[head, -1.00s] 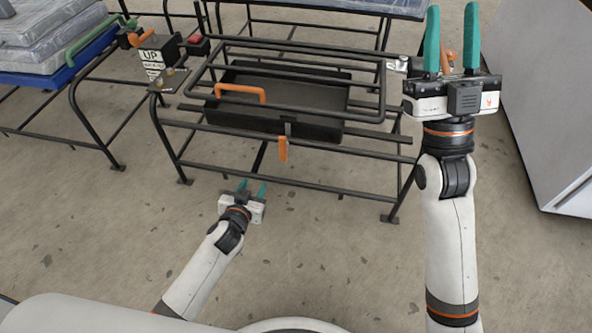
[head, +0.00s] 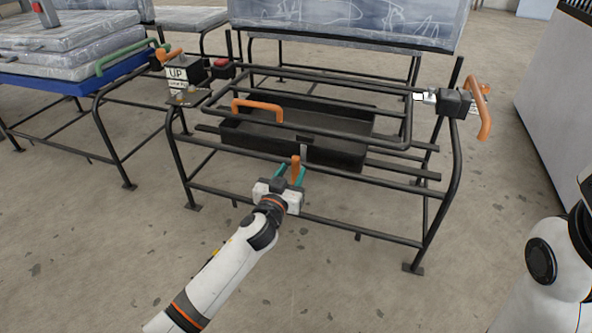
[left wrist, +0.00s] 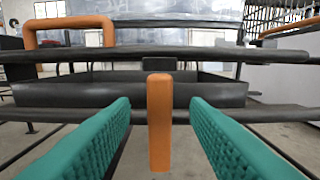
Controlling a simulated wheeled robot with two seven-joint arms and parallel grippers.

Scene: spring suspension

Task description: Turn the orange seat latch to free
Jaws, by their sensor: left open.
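The orange seat latch (head: 296,168) is a short upright orange tab at the front of the black tray, near the frame's front rail. In the left wrist view the latch (left wrist: 160,120) stands upright, centred between the two teal fingers with space on both sides. My left gripper (head: 290,174) is open, its fingers pointing at the latch and on either side of it; no contact shows. My right gripper is out of view; only part of my right arm shows at the right edge of the head view.
A black tray (head: 345,150) with an orange loop handle (head: 257,108) sits in the dark tube frame (head: 335,212). An orange lever (head: 484,112) is at the frame's right corner. A box marked UP (head: 180,80) stands at the left corner. Floor in front is clear.

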